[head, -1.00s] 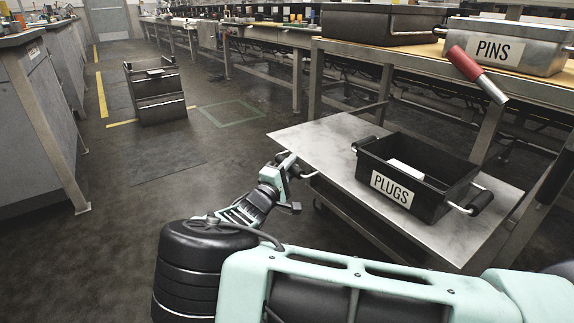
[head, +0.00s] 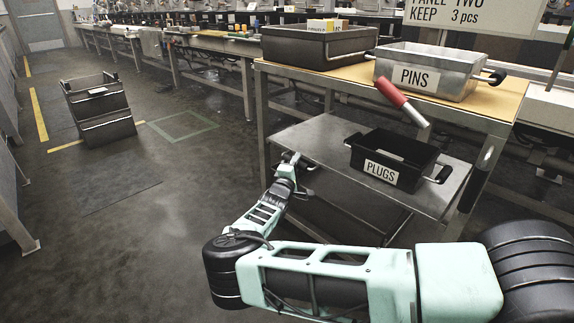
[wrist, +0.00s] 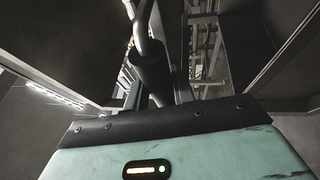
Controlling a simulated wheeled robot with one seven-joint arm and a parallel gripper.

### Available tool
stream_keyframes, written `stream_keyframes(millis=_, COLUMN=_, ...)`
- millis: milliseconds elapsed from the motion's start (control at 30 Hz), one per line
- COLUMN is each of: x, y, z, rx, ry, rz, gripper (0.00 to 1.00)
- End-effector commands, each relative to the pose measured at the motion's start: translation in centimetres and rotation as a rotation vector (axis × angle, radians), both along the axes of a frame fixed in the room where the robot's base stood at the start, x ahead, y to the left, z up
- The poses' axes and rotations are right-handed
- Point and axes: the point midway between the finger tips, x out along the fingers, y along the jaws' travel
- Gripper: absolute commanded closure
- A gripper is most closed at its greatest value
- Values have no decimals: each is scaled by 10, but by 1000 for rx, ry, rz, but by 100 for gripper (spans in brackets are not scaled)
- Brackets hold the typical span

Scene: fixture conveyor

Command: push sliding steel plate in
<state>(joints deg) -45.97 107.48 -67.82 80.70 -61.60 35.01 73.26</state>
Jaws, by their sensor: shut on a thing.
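The sliding steel plate (head: 315,138) is a flat grey shelf below the tabletop of the workbench, standing out past its front. A black tray labelled PLUGS (head: 378,171) sits on it. My gripper (head: 299,163) is at the plate's left front edge, low beside the bench. In the wrist view a dark round grip on a metal bar (wrist: 150,72) runs up from my gripper's front, and my gripper is shut on this handle.
On the bench above are a metal bin labelled PINS (head: 440,72) and a dark bin (head: 305,50). A red-handled lever (head: 392,92) juts from the bench front. A dark crate (head: 100,112) stands on the left floor. The floor between is clear.

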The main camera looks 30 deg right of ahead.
Motion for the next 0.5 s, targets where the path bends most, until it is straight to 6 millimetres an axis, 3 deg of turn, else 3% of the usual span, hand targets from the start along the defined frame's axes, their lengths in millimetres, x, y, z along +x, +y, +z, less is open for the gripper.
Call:
stream_keyframes(millis=133, x=2, y=-11, z=-1, rx=0, ry=1, rz=-3, gripper=100)
stream_keyframes(millis=500, x=3, y=-15, z=-1, rx=3, ry=1, rz=-4, gripper=100)
